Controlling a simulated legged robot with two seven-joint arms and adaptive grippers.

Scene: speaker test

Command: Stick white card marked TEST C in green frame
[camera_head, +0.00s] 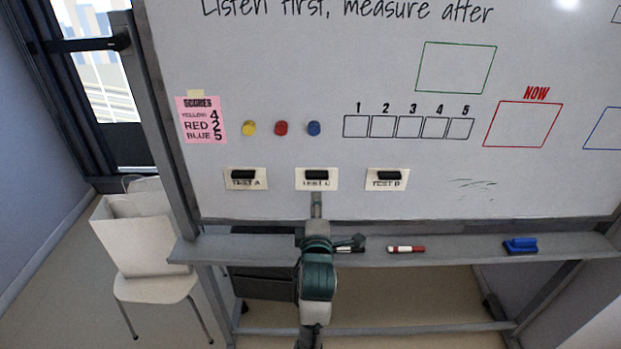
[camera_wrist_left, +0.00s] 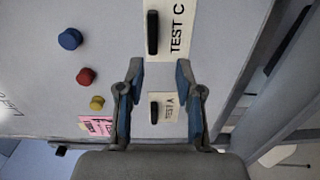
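The white card marked TEST C (camera_head: 330,184) is on the whiteboard, between the TEST A card (camera_head: 230,183) and the TEST B card (camera_head: 402,184). It has a black handle bar across it. The green frame (camera_head: 450,92) is an empty drawn outline at upper right. My left gripper (camera_head: 317,197) is just below the TEST C card in the head view. In the left wrist view my left gripper (camera_wrist_left: 160,72) is open and empty, its fingertips close to the TEST C card (camera_wrist_left: 166,30). Contact with the card cannot be told. My right gripper is not in view.
The tray ledge (camera_head: 460,246) below the board holds dark and red markers (camera_head: 406,249) and a blue eraser (camera_head: 521,246). Yellow, red and blue round magnets (camera_head: 281,128) and a pink score note (camera_head: 200,120) are at left. A red frame (camera_head: 522,124) is below the green one.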

